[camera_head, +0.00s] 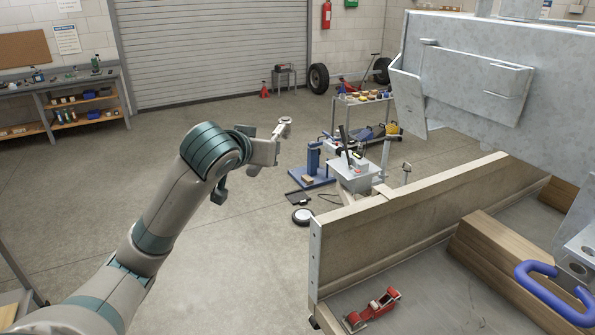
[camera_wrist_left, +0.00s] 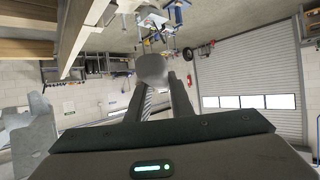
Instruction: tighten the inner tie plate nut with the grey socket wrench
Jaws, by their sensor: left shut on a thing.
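My left gripper (camera_head: 276,140) is raised over the open floor, left of the trailer frame's wooden side. It is shut on a slim grey tool, which looks like the grey socket wrench (camera_head: 285,121); its rounded end sticks up past the fingers. In the left wrist view the gripper (camera_wrist_left: 158,100) has the wrench's blurred grey end (camera_wrist_left: 151,68) between and beyond its fingertips. A grey metal bracket with round holes (camera_head: 577,268) stands at the right edge of the head view. I cannot make out the inner tie plate nut. My right gripper is not in view.
The trailer's wooden side board (camera_head: 420,215) stands between the gripper and the trailer bed. Floor to the left is clear.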

